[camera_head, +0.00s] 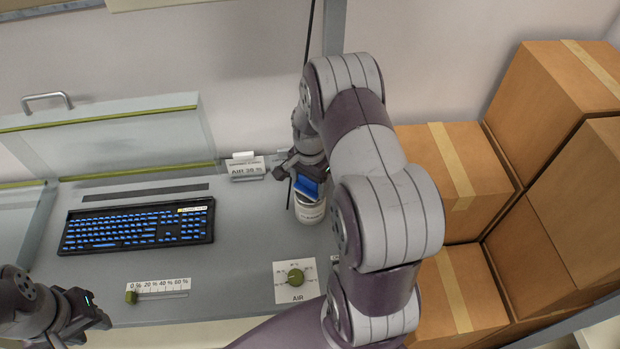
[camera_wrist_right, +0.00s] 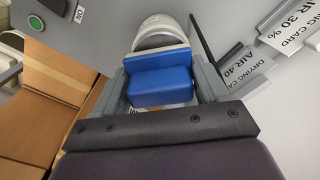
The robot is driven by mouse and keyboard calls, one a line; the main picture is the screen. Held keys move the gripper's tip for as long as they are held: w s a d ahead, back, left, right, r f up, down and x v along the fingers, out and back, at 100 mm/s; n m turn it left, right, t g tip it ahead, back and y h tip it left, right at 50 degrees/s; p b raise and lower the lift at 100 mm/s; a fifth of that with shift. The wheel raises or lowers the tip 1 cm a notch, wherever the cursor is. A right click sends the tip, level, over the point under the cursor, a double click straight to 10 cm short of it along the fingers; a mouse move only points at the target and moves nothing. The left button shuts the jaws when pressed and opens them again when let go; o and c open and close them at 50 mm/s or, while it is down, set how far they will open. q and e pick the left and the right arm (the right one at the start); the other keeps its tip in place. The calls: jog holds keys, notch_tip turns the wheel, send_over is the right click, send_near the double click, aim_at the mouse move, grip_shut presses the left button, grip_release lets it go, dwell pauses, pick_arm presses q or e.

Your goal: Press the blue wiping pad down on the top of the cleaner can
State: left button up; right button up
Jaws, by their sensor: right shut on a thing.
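The blue wiping pad (camera_head: 307,187) is held between the fingers of my right gripper (camera_head: 300,176), which is shut on it. The pad also shows in the right wrist view (camera_wrist_right: 162,82), between the two grey fingers. The white cleaner can (camera_head: 310,212) stands upright on the bench, directly under the pad in the head view. In the right wrist view the can (camera_wrist_right: 160,30) shows just beyond the pad, partly hidden by it. I cannot tell whether pad and can top touch. My left gripper (camera_head: 92,310) is at the lower left, away from both; its opening is unclear.
A black keyboard (camera_head: 138,226) with blue keys lies on the left of the bench. A slider (camera_head: 158,290) and green AIR dial (camera_head: 295,277) are at the front. An AIR card (camera_head: 246,168) stands left of the can. Cardboard boxes (camera_head: 455,180) stack at the right.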

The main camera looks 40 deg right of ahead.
jog(key=shift+w+d+f, duration=0.1)
jog(key=shift+w+d, duration=0.1)
jog(key=shift+s+a, duration=0.1)
jog(key=shift+f, duration=0.2)
dwell(0.4)
jog(key=shift+f+b, duration=0.45)
jog(key=shift+f, duration=0.1)
dwell(0.5)
dwell(0.5)
notch_tip(320, 180, up, 7)
jog(key=p, duration=0.6)
jog(key=shift+r, duration=0.1)
